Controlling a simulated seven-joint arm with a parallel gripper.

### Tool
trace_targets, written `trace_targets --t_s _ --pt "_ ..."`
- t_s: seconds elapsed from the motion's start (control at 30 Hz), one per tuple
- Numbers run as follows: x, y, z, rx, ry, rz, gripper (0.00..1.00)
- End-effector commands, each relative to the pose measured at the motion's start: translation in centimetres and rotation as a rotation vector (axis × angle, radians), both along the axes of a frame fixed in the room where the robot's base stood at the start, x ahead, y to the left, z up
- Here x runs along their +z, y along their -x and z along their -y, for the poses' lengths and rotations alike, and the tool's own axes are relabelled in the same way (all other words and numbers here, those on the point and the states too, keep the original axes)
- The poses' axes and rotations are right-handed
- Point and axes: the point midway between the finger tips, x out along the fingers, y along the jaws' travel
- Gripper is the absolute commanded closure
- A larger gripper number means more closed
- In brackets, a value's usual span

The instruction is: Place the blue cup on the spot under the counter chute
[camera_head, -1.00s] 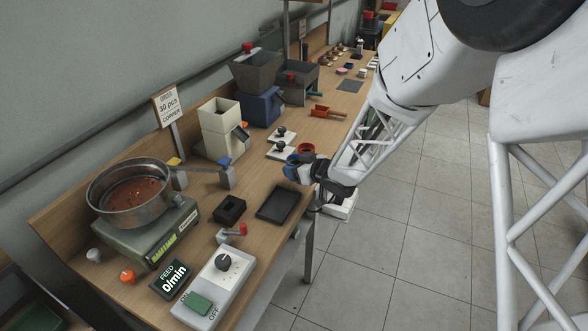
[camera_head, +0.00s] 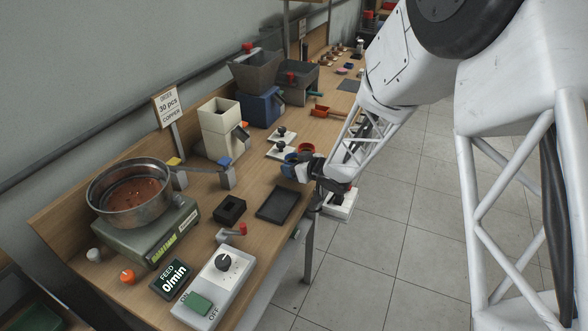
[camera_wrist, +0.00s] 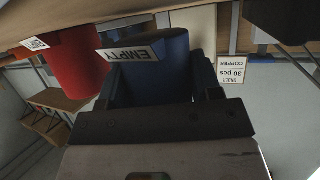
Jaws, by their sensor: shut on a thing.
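The blue cup (camera_wrist: 155,75) carries an "EMPTY" label and sits between my gripper's fingers in the wrist view, which is upside down. Whether the cup touches the bench is unclear. A metal bowl (camera_head: 130,195) has a chute-like track (camera_head: 205,170) ending at a grey post with a blue top (camera_head: 227,175). I cannot make out a marked spot under it.
A red cup (camera_head: 305,148) stands just behind the blue one; it also shows in the wrist view (camera_wrist: 75,65). A black tray (camera_head: 278,205) and small black box (camera_head: 230,209) lie in front of the post. Cream (camera_head: 217,130) and blue (camera_head: 262,106) dispensers stand farther back.

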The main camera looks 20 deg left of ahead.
Motion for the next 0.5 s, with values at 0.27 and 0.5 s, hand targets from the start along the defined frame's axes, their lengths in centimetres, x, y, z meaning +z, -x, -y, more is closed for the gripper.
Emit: trace_targets --t_s 0.27,0.5 --pt "-1.37 -0.05 -0.03 -0.001 -0.001 0.002 0.68" --pt "-1.42 -0.04 -0.02 -0.001 -0.001 0.002 0.68"
